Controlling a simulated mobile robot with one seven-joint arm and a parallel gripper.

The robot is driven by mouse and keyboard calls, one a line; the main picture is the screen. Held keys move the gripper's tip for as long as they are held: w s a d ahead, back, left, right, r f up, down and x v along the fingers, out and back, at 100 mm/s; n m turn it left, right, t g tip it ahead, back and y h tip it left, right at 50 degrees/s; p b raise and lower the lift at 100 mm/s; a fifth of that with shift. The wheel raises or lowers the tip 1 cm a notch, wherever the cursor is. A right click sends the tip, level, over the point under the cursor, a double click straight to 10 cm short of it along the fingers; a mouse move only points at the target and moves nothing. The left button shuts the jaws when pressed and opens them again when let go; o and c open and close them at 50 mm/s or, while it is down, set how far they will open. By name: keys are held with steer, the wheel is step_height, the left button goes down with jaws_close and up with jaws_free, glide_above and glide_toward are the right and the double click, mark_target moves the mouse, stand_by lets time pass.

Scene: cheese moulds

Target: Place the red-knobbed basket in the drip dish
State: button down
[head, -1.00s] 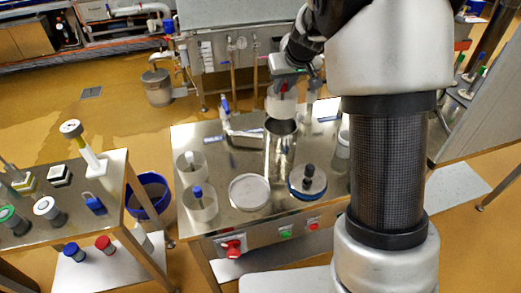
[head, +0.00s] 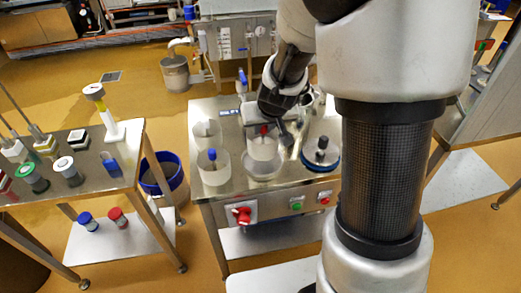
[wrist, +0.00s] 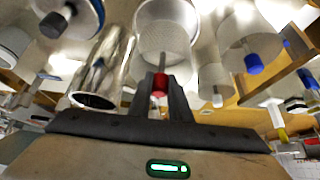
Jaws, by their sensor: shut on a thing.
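The red-knobbed basket (head: 262,149) is a whitish translucent cup with a red knob on top. My gripper (head: 264,124) is shut on the red knob from above. In the wrist view the knob sits between the fingers of my gripper (wrist: 160,84), with the basket (wrist: 165,44) upright beyond it. The drip dish (head: 262,174) is a shallow pale round dish near the front of the steel table. The basket stands over the middle of the dish, inside its outline. Whether its base touches the dish is unclear.
Two pale baskets, the front one with a blue knob (head: 213,169), stand left of the dish. A blue-rimmed round vessel with a dark knob (head: 321,155) stands close on the right. A red switch (head: 241,215) is on the table front.

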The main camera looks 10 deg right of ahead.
mark_target(263, 137)
steer(key=shift+f+b, duration=1.25)
steer(key=shift+f, duration=1)
steer(key=shift+f+b, duration=0.3)
steer(key=c, duration=1.6)
jaws_free()
steer(key=shift+r, duration=0.1)
steer(key=shift+c, duration=0.2)
steer(key=shift+s+r+p, duration=0.15)
steer(key=shift+r+p, duration=0.4)
steer(key=s+a+r+y+p, duration=0.1)
steer(key=s+r+p, duration=0.4)
steer(key=r, duration=0.5)
steer(key=s+a+r+y+p, duration=0.1)
steer(key=s+a+r+p, duration=0.1)
steer(key=s+r, duration=0.65)
steer(key=s+d+r+h, duration=0.1)
steer(key=s+r, duration=0.2)
steer(key=s, duration=0.2)
steer(key=s+d+r+g+h, duration=0.1)
steer(key=s+d+r, duration=0.1)
steer(key=s, duration=0.4)
steer(key=shift+s+r, duration=0.15)
steer(key=shift+r, duration=0.65)
